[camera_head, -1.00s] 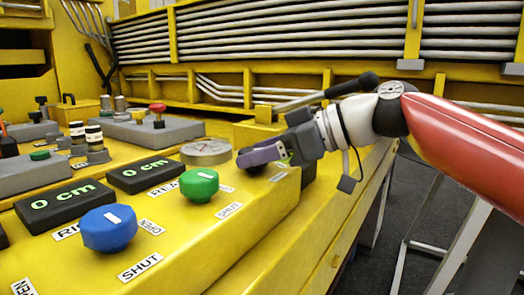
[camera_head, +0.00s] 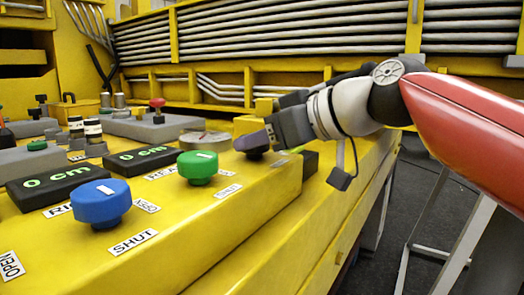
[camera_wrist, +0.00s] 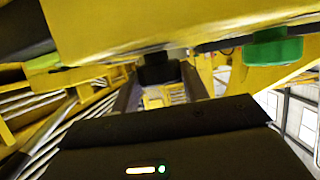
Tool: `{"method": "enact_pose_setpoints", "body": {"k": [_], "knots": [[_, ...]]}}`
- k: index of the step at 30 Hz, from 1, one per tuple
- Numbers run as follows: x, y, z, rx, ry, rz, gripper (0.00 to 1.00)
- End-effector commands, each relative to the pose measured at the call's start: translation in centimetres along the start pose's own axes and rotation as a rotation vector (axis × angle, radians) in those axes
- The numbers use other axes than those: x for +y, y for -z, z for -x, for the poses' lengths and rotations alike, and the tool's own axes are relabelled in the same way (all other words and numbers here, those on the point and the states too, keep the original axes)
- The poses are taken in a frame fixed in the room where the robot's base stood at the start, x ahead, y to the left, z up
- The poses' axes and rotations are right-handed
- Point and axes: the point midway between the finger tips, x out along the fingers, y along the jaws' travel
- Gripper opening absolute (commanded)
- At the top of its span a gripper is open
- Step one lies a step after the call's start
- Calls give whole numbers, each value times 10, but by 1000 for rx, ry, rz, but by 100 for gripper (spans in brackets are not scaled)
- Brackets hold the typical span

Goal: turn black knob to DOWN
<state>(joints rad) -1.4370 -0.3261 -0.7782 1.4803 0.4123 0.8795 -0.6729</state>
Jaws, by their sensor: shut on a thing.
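The black knob (camera_head: 256,155) stands on the yellow console at the far end of the knob row, mostly hidden behind my gripper in the head view. My gripper (camera_head: 254,143) reaches it from the right, with a purple-grey finger over its near side. In the wrist view the dark knob (camera_wrist: 158,70) sits between the two fingers (camera_wrist: 158,88), and the gripper is shut on it. The knob's pointer and its labels cannot be read behind the gripper.
A green knob (camera_head: 198,168) and a blue knob (camera_head: 101,203) stand nearer on the console (camera_head: 215,235), with OPEN and SHUT labels. A round gauge (camera_head: 206,139) lies left of my gripper. Yellow rails with pipes (camera_head: 300,45) run behind. Open floor lies at right.

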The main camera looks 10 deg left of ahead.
Motion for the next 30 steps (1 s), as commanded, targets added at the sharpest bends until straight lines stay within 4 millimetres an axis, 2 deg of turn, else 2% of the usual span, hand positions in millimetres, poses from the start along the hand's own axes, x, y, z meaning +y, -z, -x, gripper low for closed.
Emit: {"method": "enact_pose_setpoints", "body": {"k": [1, 18, 30], "knots": [[2, -5, -1, 0, -45, -14, 22], [-5, 0, -1, 0, -458, -185, 22], [-9, 1, -3, -1, -658, -271, 22]]}}
